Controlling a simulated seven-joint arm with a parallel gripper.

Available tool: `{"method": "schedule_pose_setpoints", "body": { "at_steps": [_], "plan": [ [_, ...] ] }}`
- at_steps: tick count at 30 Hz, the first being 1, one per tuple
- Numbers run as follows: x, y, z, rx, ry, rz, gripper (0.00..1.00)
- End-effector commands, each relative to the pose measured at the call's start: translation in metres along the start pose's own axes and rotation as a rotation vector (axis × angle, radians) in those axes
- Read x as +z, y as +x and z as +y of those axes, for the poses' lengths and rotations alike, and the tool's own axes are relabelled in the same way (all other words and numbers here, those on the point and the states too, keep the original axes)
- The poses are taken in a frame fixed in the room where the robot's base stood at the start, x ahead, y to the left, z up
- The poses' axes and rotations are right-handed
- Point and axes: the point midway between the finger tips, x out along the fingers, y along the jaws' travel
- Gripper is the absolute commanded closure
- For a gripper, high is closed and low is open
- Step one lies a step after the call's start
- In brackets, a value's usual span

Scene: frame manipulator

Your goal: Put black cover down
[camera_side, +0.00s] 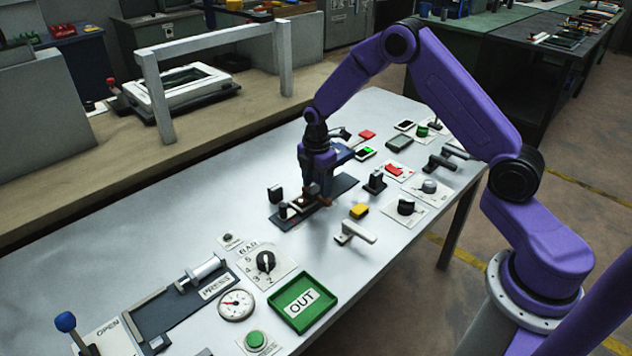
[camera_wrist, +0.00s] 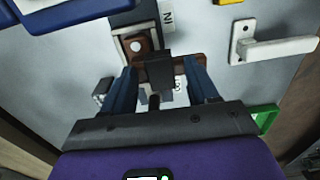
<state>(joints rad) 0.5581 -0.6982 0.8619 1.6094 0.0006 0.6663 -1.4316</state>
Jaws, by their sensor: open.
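My gripper (camera_side: 315,190) points down over a dark base plate (camera_side: 343,186) near the middle of the long grey table. It also shows in the wrist view (camera_wrist: 165,65), where its two blue fingers stand apart. A small black block (camera_wrist: 158,72) shows between the fingertips, in front of a brown bar; I cannot tell whether the fingers touch it. It may be the black cover, but I cannot tell for sure. A brown part with a pale round spot (camera_wrist: 137,44) lies just beyond it on the plate. The gripper hides much of the plate in the side view.
A black upright block (camera_side: 275,193) stands left of the gripper. A yellow button (camera_side: 359,211) and a white lever handle (camera_side: 355,233) sit close on the right. A green OUT tray (camera_side: 304,301) lies toward the front. Several switches and knobs crowd the right part.

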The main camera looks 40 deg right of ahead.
Motion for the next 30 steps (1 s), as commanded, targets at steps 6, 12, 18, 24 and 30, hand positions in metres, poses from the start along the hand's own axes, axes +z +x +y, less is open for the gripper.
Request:
{"method": "schedule_pose_setpoints", "body": {
  "at_steps": [6,12,18,24,30],
  "plan": [
    [0.000,-0.025,-0.002,-0.007,0.000,-0.001,0.42],
    [0.000,-0.069,-0.001,-0.002,0.000,0.000,0.42],
    [0.000,-0.105,0.000,-0.002,0.000,0.000,0.42],
    [0.000,-0.125,0.000,-0.003,0.000,0.000,0.42],
    [0.000,-0.130,-0.001,-0.004,0.000,0.000,0.42]
  ]
}}
